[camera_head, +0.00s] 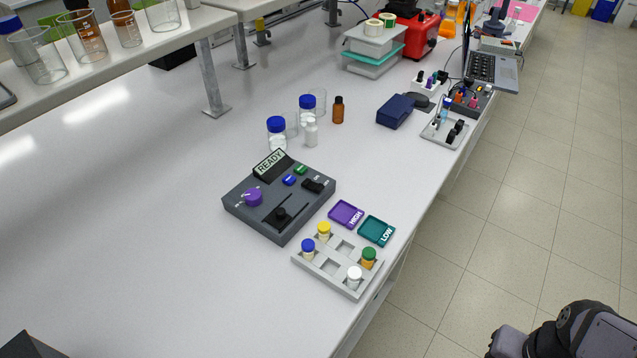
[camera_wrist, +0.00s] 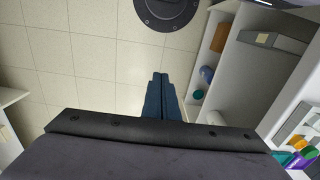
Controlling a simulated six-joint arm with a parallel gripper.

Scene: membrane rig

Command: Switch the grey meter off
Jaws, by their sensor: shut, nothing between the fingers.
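The grey meter (camera_head: 240,213) is a dark grey box on the white bench, left of centre in the head view. Its tilted display (camera_head: 271,165) reads READY. On its top are a purple knob (camera_head: 253,197), a blue button (camera_head: 289,180), a green button (camera_head: 300,170), a black rocker switch (camera_head: 313,186) and a black slider knob (camera_head: 281,214) beside a slot. The rocker's position is too small to tell. In the wrist view my gripper (camera_wrist: 160,78) is shut and empty, over the floor beside a bench. It is away from the meter.
A pale rack (camera_head: 313,265) with several coloured-cap vials stands in front of the meter, near the bench edge. Purple HIGH (camera_head: 346,213) and teal LOW (camera_head: 376,230) trays lie beside it. Bottles (camera_head: 277,132) stand behind the meter. The bench left of the meter is clear.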

